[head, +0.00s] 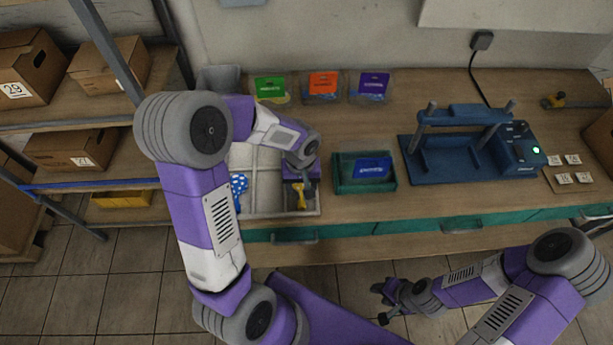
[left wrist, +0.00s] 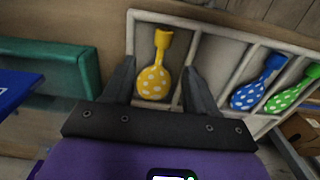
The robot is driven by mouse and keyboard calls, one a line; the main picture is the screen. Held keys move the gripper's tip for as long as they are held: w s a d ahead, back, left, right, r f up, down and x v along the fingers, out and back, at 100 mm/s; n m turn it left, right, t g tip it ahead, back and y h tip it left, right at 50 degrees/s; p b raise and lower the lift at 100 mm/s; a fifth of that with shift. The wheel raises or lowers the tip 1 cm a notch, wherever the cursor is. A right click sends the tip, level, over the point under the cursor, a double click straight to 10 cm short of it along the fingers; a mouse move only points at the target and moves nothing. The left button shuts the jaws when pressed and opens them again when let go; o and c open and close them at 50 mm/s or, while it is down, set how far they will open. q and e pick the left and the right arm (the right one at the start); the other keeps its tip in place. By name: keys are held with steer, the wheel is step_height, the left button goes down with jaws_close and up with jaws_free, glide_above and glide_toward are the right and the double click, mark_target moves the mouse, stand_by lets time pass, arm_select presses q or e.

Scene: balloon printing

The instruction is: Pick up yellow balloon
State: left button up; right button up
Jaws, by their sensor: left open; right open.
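The yellow balloon (left wrist: 153,82) with white dots lies in a compartment of the white divided tray (left wrist: 222,62). In the left wrist view it sits between the two fingers of my left gripper (left wrist: 160,85), which is open. In the head view, the yellow balloon (head: 299,196) shows just below my left gripper (head: 302,185), at the tray's right end. I cannot tell how far the fingers are above it. My right gripper (head: 385,301) is open, low in front of the table and away from the tray.
A blue dotted balloon (left wrist: 257,83) and a green dotted balloon (left wrist: 294,88) lie in other compartments. A teal tray (head: 342,186) with a blue packet (head: 373,167) stands right of the divided tray. A blue press (head: 455,150) stands further right. Colored packets line the wall.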

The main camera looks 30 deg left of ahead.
mark_target(301, 202)
arm_select(q)
steer(key=f, duration=0.2)
steer(key=s+f, duration=0.1)
steer(key=f, duration=0.1)
steer(key=f+b, duration=0.1)
steer(key=shift+s+d+f, duration=0.15)
steer(key=shift+d+f, duration=0.1)
steer(key=shift+f, duration=0.45)
steer(key=c, duration=0.9)
